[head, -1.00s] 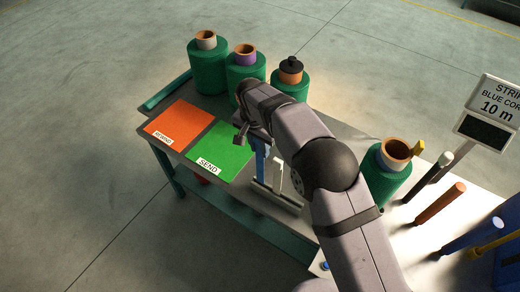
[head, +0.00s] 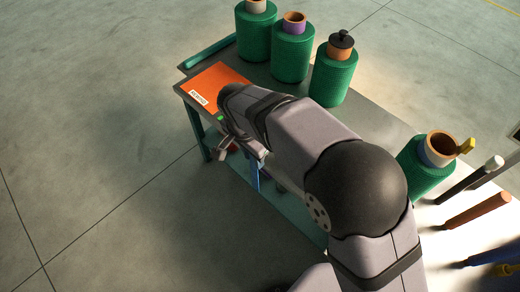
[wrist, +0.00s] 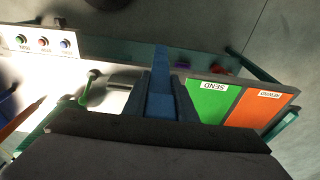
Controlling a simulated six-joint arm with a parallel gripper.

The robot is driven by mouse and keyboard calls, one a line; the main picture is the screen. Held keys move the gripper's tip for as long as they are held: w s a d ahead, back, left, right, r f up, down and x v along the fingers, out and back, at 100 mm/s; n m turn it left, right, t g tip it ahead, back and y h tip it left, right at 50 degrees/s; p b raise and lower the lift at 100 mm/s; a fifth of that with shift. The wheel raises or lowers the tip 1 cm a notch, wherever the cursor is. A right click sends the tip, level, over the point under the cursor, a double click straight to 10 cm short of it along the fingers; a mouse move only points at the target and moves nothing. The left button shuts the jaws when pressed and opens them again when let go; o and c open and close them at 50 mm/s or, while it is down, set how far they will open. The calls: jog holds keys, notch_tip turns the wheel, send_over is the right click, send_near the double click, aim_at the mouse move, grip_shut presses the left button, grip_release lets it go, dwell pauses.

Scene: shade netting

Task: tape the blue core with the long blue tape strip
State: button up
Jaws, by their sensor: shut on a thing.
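My gripper (wrist: 163,80) is shut on a blue tape strip (wrist: 160,105), which runs out past the fingertips in the wrist view. In the head view the strip (head: 254,174) hangs down below my wrist, in front of the table edge. My gripper (head: 226,150) is partly hidden by my arm there. A yellow piece (head: 467,146) sticks out beside the core. My gripper is far to the left of this roll.
Several green rolls (head: 291,57) stand along the back. An orange REWIND pad (head: 215,82) lies at left; the green SEND pad (wrist: 208,104) shows in the wrist view. Several buttons (wrist: 43,43) sit on a white panel.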

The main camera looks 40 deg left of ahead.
jog(key=shift+a+f+b, duration=0.1)
jog(key=shift+b, duration=0.25)
jog(key=b, duration=0.1)
jog(key=a+b, duration=0.1)
jog(key=b, duration=0.1)
jog(key=shift+w+f+b, duration=0.15)
jog(key=shift+f+b, duration=0.05)
jog(key=shift+b, duration=0.1)
jog(key=r+b, duration=0.1)
jog(key=b, duration=0.7)
jog(key=d+r+b, duration=0.1)
jog(key=r+b, duration=0.1)
jog(key=b, duration=0.7)
jog(key=shift+s+d+r, duration=0.1)
jog(key=shift+s, duration=0.1)
jog(key=shift+r, duration=0.2)
jog(key=shift+r+p, duration=2.25)
